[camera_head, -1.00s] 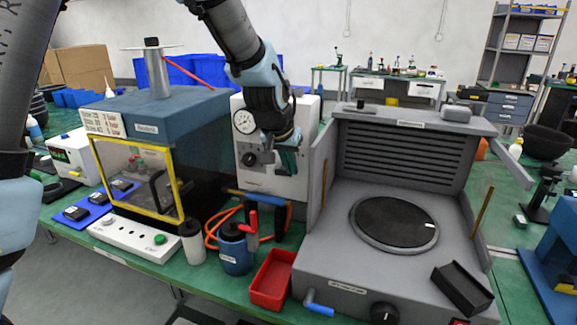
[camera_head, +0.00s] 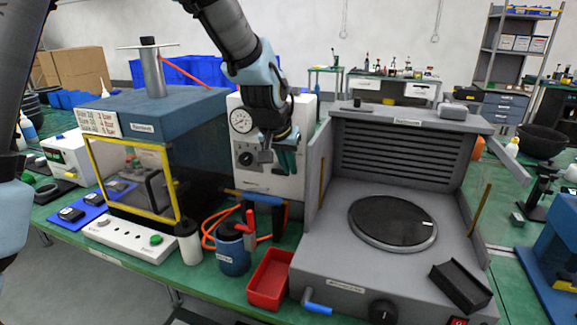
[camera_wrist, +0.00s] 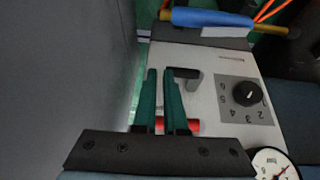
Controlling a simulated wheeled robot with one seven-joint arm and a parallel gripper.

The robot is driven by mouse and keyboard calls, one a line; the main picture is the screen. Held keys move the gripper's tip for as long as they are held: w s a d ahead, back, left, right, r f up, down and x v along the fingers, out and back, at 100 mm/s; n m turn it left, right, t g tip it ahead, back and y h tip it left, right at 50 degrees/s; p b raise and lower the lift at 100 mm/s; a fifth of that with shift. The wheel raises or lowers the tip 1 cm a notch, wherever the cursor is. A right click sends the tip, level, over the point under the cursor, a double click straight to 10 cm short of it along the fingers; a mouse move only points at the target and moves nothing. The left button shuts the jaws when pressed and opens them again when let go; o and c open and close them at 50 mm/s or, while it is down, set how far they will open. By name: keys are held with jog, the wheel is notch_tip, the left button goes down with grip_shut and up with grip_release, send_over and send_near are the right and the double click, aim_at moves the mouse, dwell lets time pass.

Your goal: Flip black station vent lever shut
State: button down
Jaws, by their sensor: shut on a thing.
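The white panel box (camera_head: 268,184) carries a round gauge, a dark knob with numbers around it (camera_wrist: 247,92), and a dark lever (camera_wrist: 187,77). The lever shows just beside my fingertips in the wrist view. In the head view its dark end (camera_head: 265,156) shows left of my fingers. My gripper (camera_wrist: 161,72) has its two green fingers close together at the lever, shut on it. The right finger hides part of the lever, so the contact itself is not visible. A red part (camera_wrist: 193,125) lies behind the fingers on the panel. My gripper also shows in the head view (camera_head: 287,160).
A grey station with a round dark plate (camera_head: 392,222) stands close on the right, its side wall near my gripper. A dark chamber with a yellow-framed window (camera_head: 180,165) stands on the left.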

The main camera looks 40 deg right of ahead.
jog(key=b+v, duration=0.2)
jog(key=v, duration=0.8)
jog(key=shift+a+r, duration=0.15)
jog(key=shift+r, duration=0.2)
jog(key=w+a+f+n+y, duration=0.15)
jog(key=w+a+f, duration=0.3)
jog(key=a, duration=0.55)
jog(key=w+a+f+n+y, duration=0.1)
jog(key=w+a+f+n, duration=0.3)
jog(key=a, duration=0.6)
jog(key=s+a+f+n+y, duration=0.1)
jog(key=s+a+f+n, duration=0.1)
jog(key=a, duration=0.9)
jog(key=s+a+f+n+g+y, duration=0.1)
jog(key=s+a+f+n, duration=0.1)
jog(key=a, duration=0.9)
jog(key=shift+a+f+n, duration=0.2)
jog(key=shift+f+n, duration=0.25)
jog(key=shift+f, duration=0.35)
